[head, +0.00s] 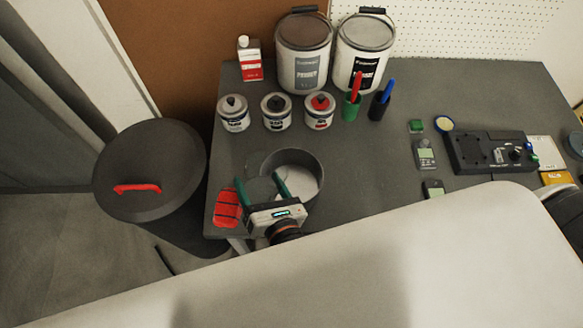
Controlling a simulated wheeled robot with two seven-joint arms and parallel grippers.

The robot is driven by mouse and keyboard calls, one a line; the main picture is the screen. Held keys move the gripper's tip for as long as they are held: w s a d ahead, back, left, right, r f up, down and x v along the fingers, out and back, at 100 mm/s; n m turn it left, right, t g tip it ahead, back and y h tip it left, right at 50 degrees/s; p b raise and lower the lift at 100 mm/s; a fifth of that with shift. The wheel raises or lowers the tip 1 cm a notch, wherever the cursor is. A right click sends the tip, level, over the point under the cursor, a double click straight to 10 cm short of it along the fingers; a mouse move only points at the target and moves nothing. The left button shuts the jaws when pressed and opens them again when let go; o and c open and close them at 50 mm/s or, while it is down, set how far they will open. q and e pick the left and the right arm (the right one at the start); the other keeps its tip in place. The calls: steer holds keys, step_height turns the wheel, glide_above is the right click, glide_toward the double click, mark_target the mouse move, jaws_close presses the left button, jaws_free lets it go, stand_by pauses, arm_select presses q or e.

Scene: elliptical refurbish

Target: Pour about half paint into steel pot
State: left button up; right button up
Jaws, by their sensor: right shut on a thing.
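The steel pot (318,170) is a round, dark-walled open vessel near the table's front left, with something whitish inside. My right gripper (262,184) is at the pot's left front side, its two green fingers shut on a grey rounded container (262,190). The gripper hides much of this container, and I cannot tell whether paint is leaving it. Small paint cans stand behind the pot: one with a dark lid (233,114), another dark-lidded one (276,112) and a red-lidded one (319,111). My left gripper is not in view.
Two large buckets (303,60) (365,50) stand at the back. A red-and-white carton (250,60), green cup (351,107) and dark cup (379,106) stand nearby. A red pad (227,208) lies left of the gripper. A black bin (150,170) stands left of the table.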

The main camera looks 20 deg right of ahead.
steer(key=shift+w+d+m+g+p, duration=0.35)
steer(key=shift+d+m+p, duration=0.3)
steer(key=shift+m+p, duration=0.25)
steer(key=shift+d+m+y+p, duration=0.1)
steer(key=shift+m+y+p, duration=0.2)
steer(key=shift+p, duration=0.3)
steer(key=shift+f+m+g+y+p, duration=0.75)
steer(key=shift+m+p, duration=0.5)
steer(key=shift+m, duration=0.15)
steer(key=shift+r, duration=0.15)
steer(key=shift+w+d+r+m+p, duration=0.1)
steer(key=shift+r+m+p, duration=0.1)
steer(key=shift+m+p, duration=0.3)
steer(key=shift+r+g+y+p, duration=0.1)
steer(key=shift+g+y+p, duration=0.15)
steer(key=shift+g+p, duration=0.1)
